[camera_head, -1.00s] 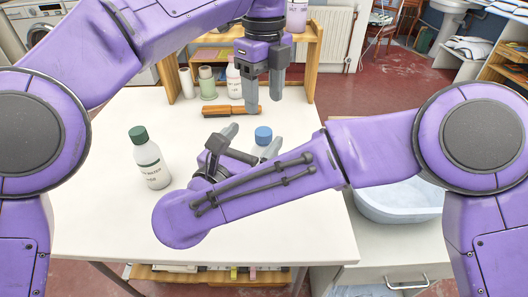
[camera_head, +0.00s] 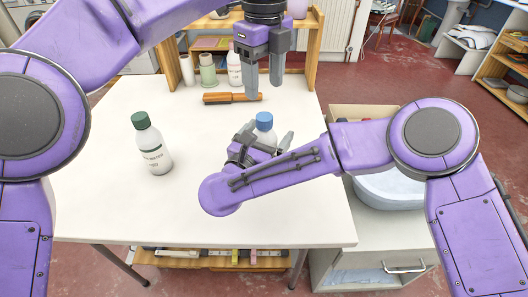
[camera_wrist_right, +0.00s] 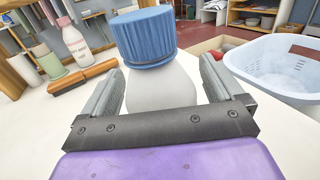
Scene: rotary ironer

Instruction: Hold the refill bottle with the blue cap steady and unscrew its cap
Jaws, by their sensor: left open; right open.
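The refill bottle with the blue cap (camera_head: 264,121) stands upright on the white table, partly hidden behind my right gripper (camera_head: 268,140) in the head view. The right wrist view shows its ribbed blue cap (camera_wrist_right: 145,36) and white body (camera_wrist_right: 162,84) between the two fingers of my right gripper (camera_wrist_right: 161,92). The right fingers are open on either side of the bottle, below the cap. My left gripper (camera_head: 264,92) is open and empty, pointing down above the back of the table, behind the blue-capped bottle and near a brown-handled tool.
A bottle with a green cap (camera_head: 152,148) stands on the left of the table. A pale blue basin (camera_head: 398,195) is at the right. The table's front is clear.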

